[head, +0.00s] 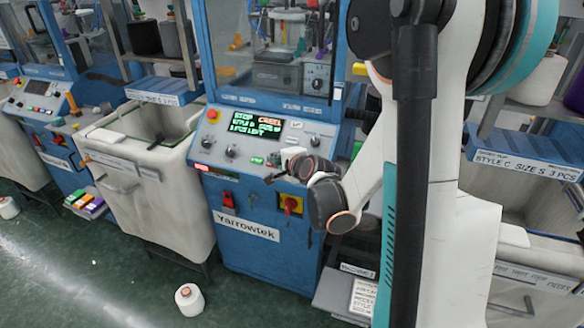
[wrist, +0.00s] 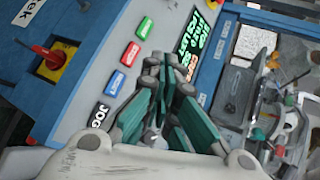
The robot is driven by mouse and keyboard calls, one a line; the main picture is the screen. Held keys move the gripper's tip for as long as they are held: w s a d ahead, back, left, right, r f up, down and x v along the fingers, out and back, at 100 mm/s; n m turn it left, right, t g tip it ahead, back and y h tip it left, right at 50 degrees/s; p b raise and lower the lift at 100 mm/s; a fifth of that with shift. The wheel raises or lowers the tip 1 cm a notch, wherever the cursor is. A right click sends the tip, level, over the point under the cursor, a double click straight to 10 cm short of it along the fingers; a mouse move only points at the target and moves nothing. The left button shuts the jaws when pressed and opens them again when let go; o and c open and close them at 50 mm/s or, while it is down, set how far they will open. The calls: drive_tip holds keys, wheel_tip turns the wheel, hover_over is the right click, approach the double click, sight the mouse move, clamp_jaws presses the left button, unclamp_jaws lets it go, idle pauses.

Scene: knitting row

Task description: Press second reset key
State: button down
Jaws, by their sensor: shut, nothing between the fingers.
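The blue knitting machine's sloped grey control panel (head: 235,147) faces me in the head view, its display (head: 255,125) lit with green and red text. In the wrist view, a green key (wrist: 144,27), a red key (wrist: 129,54) and a blue key (wrist: 115,83) stand in a row. A dark JOG key (wrist: 100,115) is beside them. My gripper (wrist: 165,70), with green-sided fingers, is shut and empty over the panel, between the key row and the display (wrist: 190,45). I cannot tell whether it touches the panel. The key legends are too small to read, apart from JOG.
A red rotary switch on yellow (head: 291,204) sits on the machine front below my wrist; it also shows in the wrist view (wrist: 52,60). A red mushroom button (head: 212,114) is at the panel's upper left. A white bin (head: 150,190) stands left, a yarn cone (head: 189,299) on the floor.

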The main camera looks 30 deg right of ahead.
drive_tip(key=shift+w+d+f+b, duration=0.55)
drive_tip(key=shift+d+f+b, duration=0.25)
drive_tip(key=shift+f, duration=0.35)
drive_tip(key=shift+w+d+f+b, duration=0.65)
drive_tip(key=shift+f+b, duration=0.3)
drive_tip(key=shift+f, duration=0.2)
drive_tip(key=shift+w+d+f+b, duration=0.5)
drive_tip(key=shift+d+f+b, duration=0.3)
drive_tip(key=shift+f, duration=0.35)
drive_tip(key=shift+a, duration=0.1)
drive_tip(key=shift+w+d+f+b, duration=0.15)
drive_tip(key=shift+d+f+b, duration=0.05)
drive_tip(key=shift+f+b, duration=0.2)
drive_tip(key=shift+w+d+f+b, duration=0.1)
drive_tip(key=shift+d+f+b, duration=0.1)
drive_tip(key=shift+b, duration=0.15)
drive_tip(key=shift+a+r, duration=0.1)
drive_tip(key=shift+r, duration=0.05)
drive_tip(key=shift+s+a+r+p, duration=0.25)
drive_tip(key=shift+a+r+p, duration=0.15)
drive_tip(key=shift+r, duration=0.1)
